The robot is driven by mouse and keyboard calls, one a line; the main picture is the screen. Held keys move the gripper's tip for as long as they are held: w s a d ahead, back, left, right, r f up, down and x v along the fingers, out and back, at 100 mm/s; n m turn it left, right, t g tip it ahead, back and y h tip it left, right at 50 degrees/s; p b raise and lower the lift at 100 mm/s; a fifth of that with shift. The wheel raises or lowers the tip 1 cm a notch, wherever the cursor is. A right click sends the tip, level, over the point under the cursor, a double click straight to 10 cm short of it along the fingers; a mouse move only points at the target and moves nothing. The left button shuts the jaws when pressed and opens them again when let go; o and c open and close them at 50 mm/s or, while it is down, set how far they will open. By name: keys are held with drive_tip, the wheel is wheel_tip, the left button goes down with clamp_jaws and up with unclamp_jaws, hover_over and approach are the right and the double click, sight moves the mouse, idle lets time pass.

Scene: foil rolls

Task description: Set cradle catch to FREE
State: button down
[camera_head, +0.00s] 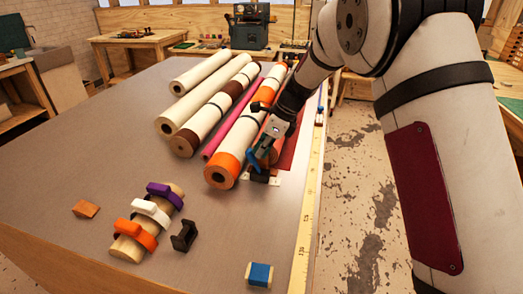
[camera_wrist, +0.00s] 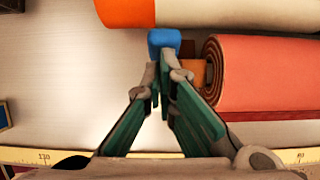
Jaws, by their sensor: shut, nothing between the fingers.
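A blue piece (camera_head: 252,158), which looks like the cradle catch, stands at the near end of the red roll (camera_head: 288,152), beside the orange-ended roll. In the wrist view the blue piece (camera_wrist: 164,40) lies just beyond my fingertips, left of the red roll (camera_wrist: 265,75). My gripper (camera_wrist: 158,72) is shut and empty. Its tips are right at the blue piece; I cannot tell whether they touch it. In the head view my gripper (camera_head: 266,144) partly hides the catch and the cradle. No FREE marking is readable.
A cream roll with orange ends (camera_head: 221,171) lies close to the left of my gripper. More rolls lie further left. A black cradle-like piece (camera_head: 184,236) and a blue-wrapped block (camera_head: 259,274) stand nearer. A yellow ruler (camera_head: 306,225) runs along the table's right edge.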

drive_tip(key=d+v, duration=0.1)
drive_tip(key=v, duration=1.2)
drive_tip(key=shift+s+d+f, duration=0.15)
drive_tip(key=shift+d+f, duration=0.05)
drive_tip(key=shift+f, duration=0.1)
